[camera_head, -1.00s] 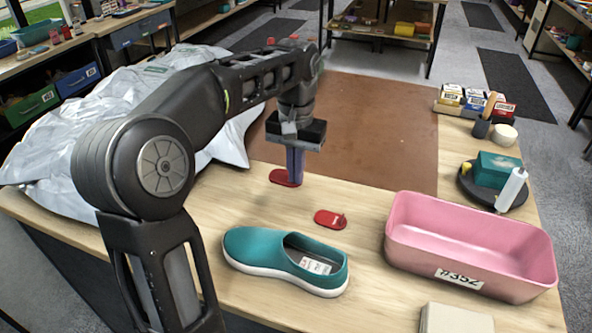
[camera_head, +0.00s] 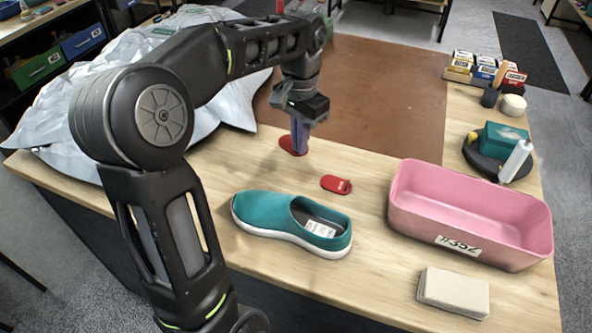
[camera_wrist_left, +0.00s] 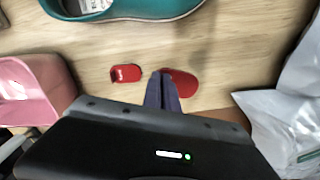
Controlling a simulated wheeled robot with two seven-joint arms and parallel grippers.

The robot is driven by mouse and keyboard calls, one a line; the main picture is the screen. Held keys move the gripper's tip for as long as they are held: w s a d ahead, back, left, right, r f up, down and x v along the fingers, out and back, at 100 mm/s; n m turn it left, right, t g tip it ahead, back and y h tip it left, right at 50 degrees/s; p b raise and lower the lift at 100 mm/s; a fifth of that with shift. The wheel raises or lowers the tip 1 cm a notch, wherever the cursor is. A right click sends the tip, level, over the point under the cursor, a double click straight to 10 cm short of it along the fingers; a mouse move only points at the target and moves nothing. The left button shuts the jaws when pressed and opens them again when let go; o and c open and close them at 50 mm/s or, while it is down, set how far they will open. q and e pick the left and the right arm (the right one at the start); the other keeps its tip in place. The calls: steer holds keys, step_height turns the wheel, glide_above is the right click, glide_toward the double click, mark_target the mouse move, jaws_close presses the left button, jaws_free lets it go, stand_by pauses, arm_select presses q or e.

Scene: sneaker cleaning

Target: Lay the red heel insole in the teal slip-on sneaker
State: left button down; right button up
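The teal slip-on sneaker (camera_head: 270,216) lies on its sole on the wooden table, opening up, with a white label inside. A rounded red pad (camera_head: 288,143) lies at the brown mat's near edge; a smaller red piece with white print (camera_head: 336,184) lies nearer the sneaker. Both also show in the left wrist view, the pad (camera_wrist_left: 182,84) on the right and the printed piece (camera_wrist_left: 126,73) on the left. My left gripper (camera_head: 300,152) points down at the pad. Its purple fingers look closed together at the pad's edge; contact is unclear. My right gripper is not in view.
A pink tub (camera_head: 470,222) stands right of the sneaker, with a beige block (camera_head: 453,292) in front. A dark round tray (camera_head: 485,160) and small boxes (camera_head: 484,72) stand at the back right. A crumpled silvery bag (camera_head: 100,88) covers the table's left side.

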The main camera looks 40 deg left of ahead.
arm_select(q)
glide_above(300, 181)
step_height(300, 181, down, 5)
steer(key=shift+f, duration=0.15)
steer(key=shift+f, duration=0.1)
steer(key=shift+f+p, duration=0.4)
steer(key=shift+f, duration=1.4)
steer(key=shift+f, duration=0.15)
steer(key=c, duration=1.7)
jaws_free()
step_height(300, 181, up, 12)
steer(key=shift+r+b, duration=0.2)
steer(key=shift+b, duration=0.1)
